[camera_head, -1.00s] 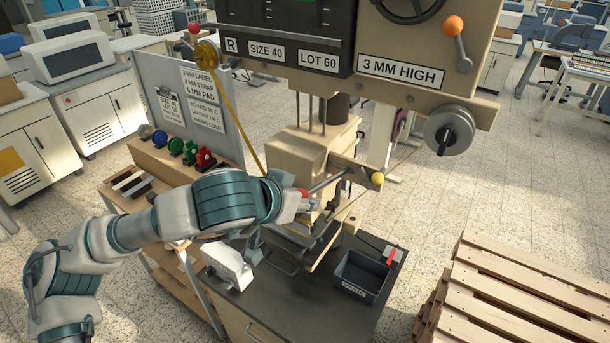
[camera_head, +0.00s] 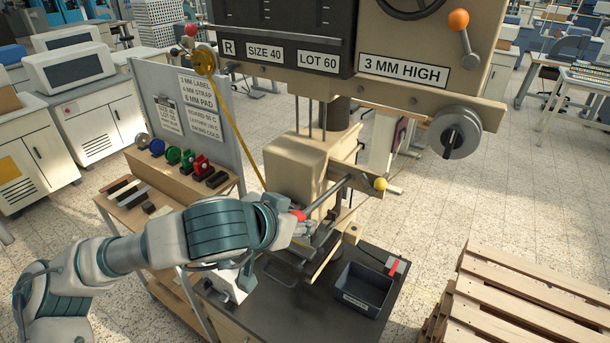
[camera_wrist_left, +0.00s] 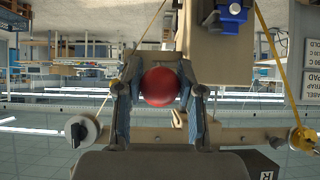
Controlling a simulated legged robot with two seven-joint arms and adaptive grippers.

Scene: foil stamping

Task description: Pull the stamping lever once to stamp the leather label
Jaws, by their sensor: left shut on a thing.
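The stamping press (camera_head: 295,165) is a beige machine with a dark panel above. Its lever (camera_head: 328,194) is a grey rod running down to a red ball knob (camera_head: 299,215). My left gripper (camera_head: 296,228) is at the knob. In the left wrist view the red knob (camera_wrist_left: 160,87) sits between the two fingers of the gripper (camera_wrist_left: 163,100), which are shut on it. The leather label and the stamping bed under the press head are hidden by my left arm and the press. My right gripper is not in view.
A dark bin (camera_head: 362,288) stands on the black bench top (camera_head: 318,316) right of the press. A wooden pallet (camera_head: 520,295) lies at the right. A yellow-knobbed arm (camera_head: 380,184) sticks out from the press.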

